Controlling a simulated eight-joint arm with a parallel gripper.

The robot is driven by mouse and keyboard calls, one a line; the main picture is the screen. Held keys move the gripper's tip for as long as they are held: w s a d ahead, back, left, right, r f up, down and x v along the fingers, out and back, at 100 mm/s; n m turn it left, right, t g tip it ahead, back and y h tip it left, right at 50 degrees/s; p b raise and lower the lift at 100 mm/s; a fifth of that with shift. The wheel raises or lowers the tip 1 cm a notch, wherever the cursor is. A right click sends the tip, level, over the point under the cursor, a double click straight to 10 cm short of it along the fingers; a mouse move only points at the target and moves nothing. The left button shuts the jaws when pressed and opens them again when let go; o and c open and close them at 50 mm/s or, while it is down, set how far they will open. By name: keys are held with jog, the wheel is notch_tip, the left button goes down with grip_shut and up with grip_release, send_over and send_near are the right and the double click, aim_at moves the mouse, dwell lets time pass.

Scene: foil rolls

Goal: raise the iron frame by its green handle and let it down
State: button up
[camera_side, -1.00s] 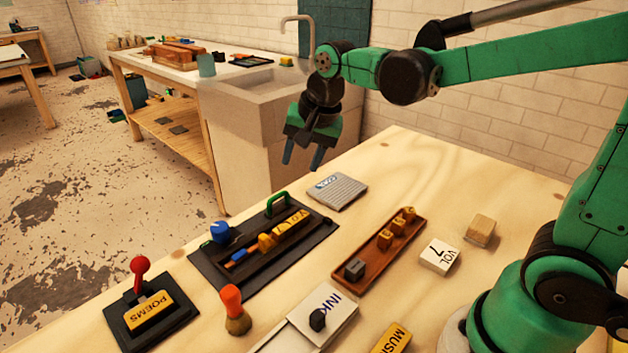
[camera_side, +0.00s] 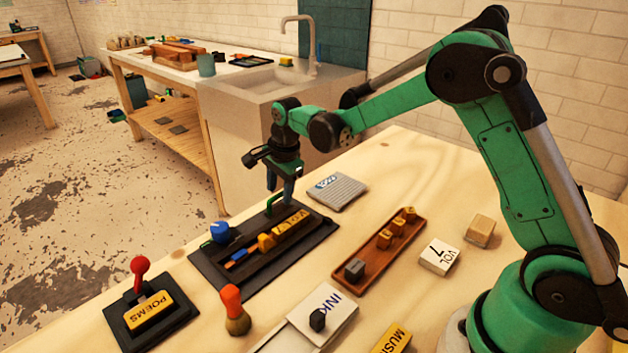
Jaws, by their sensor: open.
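The iron frame (camera_side: 215,272) is a dark flat plate with a raised bed on the wooden table. Yellow lettered blocks (camera_side: 290,224) lie in a row in it, with a blue piece at the near end. The green handle (camera_side: 270,208) stands at the frame's far side, partly hidden behind my gripper's fingers. A blue knob (camera_side: 222,232) sits on the frame's left side. My gripper (camera_side: 280,198) points down at the handle, its fingers open. Whether the fingers straddle the handle or stand in front of it I cannot tell.
A red-knobbed POEMS stamp (camera_side: 141,280) and a red-topped brush (camera_side: 234,310) are in front. A sink (camera_side: 262,80) stands behind.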

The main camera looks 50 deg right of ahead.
grip_shut()
dwell(1.4)
